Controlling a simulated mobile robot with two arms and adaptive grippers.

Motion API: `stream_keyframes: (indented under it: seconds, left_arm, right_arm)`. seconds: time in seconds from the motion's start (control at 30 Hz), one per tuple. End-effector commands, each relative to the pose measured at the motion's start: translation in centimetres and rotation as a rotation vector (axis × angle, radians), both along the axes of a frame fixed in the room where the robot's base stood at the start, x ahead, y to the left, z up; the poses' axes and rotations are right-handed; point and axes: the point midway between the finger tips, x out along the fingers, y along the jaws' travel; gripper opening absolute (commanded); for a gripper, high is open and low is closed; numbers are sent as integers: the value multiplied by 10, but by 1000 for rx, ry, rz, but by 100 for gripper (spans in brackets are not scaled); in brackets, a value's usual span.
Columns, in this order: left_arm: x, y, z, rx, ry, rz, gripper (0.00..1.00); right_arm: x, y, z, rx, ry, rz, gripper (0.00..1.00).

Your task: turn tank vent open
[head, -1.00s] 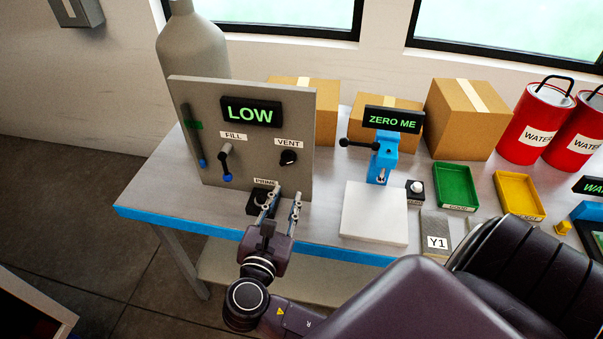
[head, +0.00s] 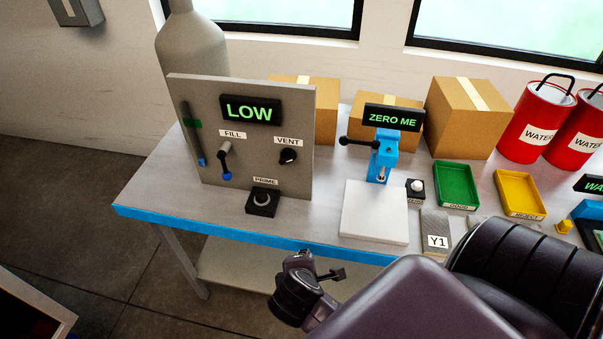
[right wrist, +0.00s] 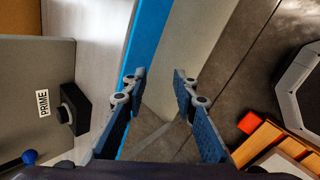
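The vent knob (head: 288,157) is a round black knob with a small light mark, under the VENT label on the right of the grey tank panel (head: 262,183). Its exact setting is too small to tell. The panel's display (head: 250,110) reads LOW in green. My right gripper (right wrist: 158,88) is open and empty in the right wrist view, its fingers apart over the bench's front edge and the floor. In the head view my right wrist is in front of the bench, below and apart from the panel, and its fingers are not clear. My left gripper is not in view.
The fill lever (head: 225,162) with a blue tip is left of the knob. The black prime button box (head: 262,201) stands at the panel's foot. A blue press (head: 383,160) with a black handle and white base is to the right. The bench front before the panel is clear.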

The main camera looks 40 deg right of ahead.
Motion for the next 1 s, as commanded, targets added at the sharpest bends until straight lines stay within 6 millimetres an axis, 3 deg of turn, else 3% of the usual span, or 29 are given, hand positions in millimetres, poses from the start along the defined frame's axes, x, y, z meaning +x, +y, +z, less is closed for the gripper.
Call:
stream_keyframes:
  seconds: [0.2, 0.4, 0.87, 1.0]
  left_arm:
    - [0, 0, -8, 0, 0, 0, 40]
    - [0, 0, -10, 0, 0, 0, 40]
    - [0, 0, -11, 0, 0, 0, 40]
    - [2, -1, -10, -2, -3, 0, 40]
  right_arm:
    - [2, 8, -42, 36, 16, 6, 26]
    - [2, 12, -63, 58, 23, 7, 26]
    - [3, 13, -68, 63, 24, 9, 26]
    - [19, 7, -54, 23, -7, 8, 26]
